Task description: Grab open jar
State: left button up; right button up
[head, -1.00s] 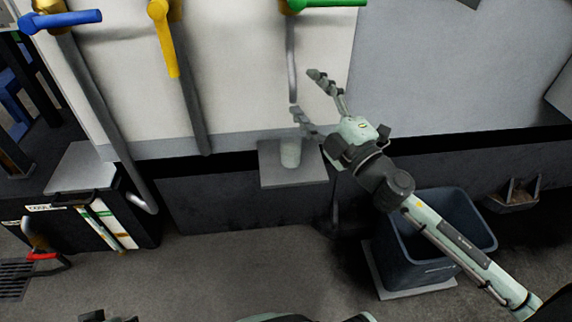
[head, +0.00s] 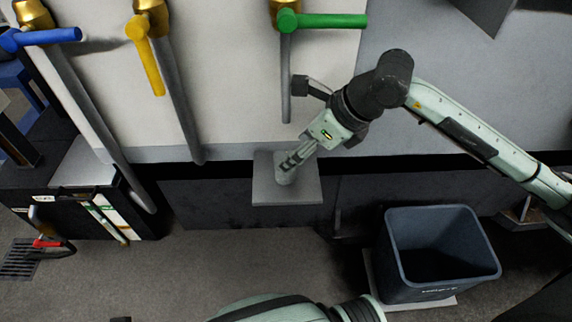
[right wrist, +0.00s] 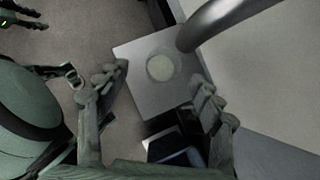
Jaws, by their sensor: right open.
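The open jar (head: 284,176) stands upright on a small grey square shelf (head: 262,194) below the green-handled valve, partly covered by my gripper in the head view. From above in the right wrist view, the jar (right wrist: 160,68) shows a round rim and pale inside. My right gripper (head: 290,163) points down at the jar from the upper right. In the right wrist view its fingers (right wrist: 159,78) are spread, with the jar appearing between and just beyond the fingertips; contact cannot be made out. Part of my left gripper (right wrist: 22,14) shows at that view's top left corner, its jaws unclear.
A grey pipe (head: 286,80) from the green valve handle (head: 325,20) hangs above the shelf, close to my right gripper. Yellow (head: 148,65) and blue (head: 45,37) valve handles are to the left. A dark bin (head: 440,250) stands on the floor at right.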

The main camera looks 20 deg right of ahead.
jog(key=x, duration=0.5)
jog(key=shift+w+f+p, duration=0.25)
jog(key=shift+f+p, duration=0.05)
jog(key=shift+p, duration=0.05)
pick_arm(q)
jog(key=shift+s+f, duration=0.15)
jog(key=shift+f, duration=0.7)
pick_arm(e)
jog(key=c, duration=1.1)
pick_arm(q)
jog(key=shift+d, duration=0.1)
pick_arm(e)
jog(key=shift+c, duration=0.2)
pick_arm(q)
jog(key=shift+s, duration=0.1)
pick_arm(e)
jog(key=shift+d+r, duration=0.1)
jog(key=shift+r, duration=0.05)
